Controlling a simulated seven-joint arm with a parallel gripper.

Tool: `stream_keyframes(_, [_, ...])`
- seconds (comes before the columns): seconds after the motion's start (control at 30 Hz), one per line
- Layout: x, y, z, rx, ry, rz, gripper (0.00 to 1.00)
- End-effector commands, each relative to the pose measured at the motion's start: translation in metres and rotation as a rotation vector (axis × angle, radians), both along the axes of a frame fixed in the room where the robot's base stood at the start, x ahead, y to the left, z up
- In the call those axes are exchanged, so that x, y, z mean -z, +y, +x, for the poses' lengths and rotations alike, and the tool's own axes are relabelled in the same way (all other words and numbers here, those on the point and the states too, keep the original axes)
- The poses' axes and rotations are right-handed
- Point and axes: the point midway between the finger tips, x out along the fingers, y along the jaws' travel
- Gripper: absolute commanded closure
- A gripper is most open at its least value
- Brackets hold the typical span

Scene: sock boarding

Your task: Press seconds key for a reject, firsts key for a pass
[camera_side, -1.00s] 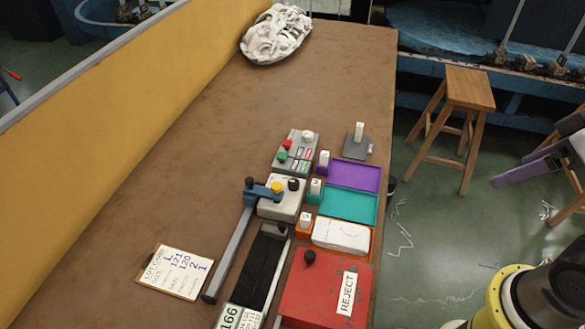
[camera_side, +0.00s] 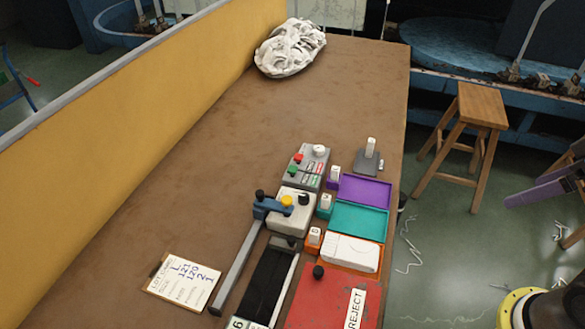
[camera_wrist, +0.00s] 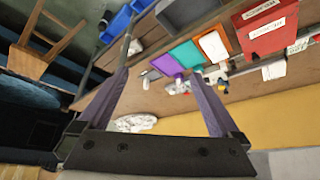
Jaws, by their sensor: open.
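A grey box (camera_side: 313,175) on the bench carries a red button (camera_side: 298,157), a green button (camera_side: 294,170) and a white knob (camera_side: 319,150). Its small labels are too small to read, so I cannot tell which key is seconds or firsts. A white sock-like piece (camera_side: 350,253) lies in the orange tray (camera_side: 376,262). My gripper (camera_wrist: 160,75) shows in the wrist view with two purple fingers apart and nothing between them. It is well away from the box. A purple finger-like part (camera_side: 545,190) shows at the side view's right edge.
Purple (camera_side: 362,190) and teal (camera_side: 358,220) trays lie beside the box. A red box (camera_side: 320,300) bears a REJECT label. A blue-handled lever device (camera_side: 290,210), a lot card (camera_side: 183,282) and a white heap (camera_side: 289,47) are on the bench. The bench's left middle is clear.

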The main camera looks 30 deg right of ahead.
Motion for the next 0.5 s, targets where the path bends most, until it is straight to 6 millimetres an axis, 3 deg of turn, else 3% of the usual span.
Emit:
stream_keyframes(0.07, [0.0000, 0.0000, 0.0000, 0.000, 0.000, 0.000, 0.16])
stream_keyframes(0.5, [0.0000, 0.0000, 0.0000, 0.000, 0.000, 0.000, 0.95])
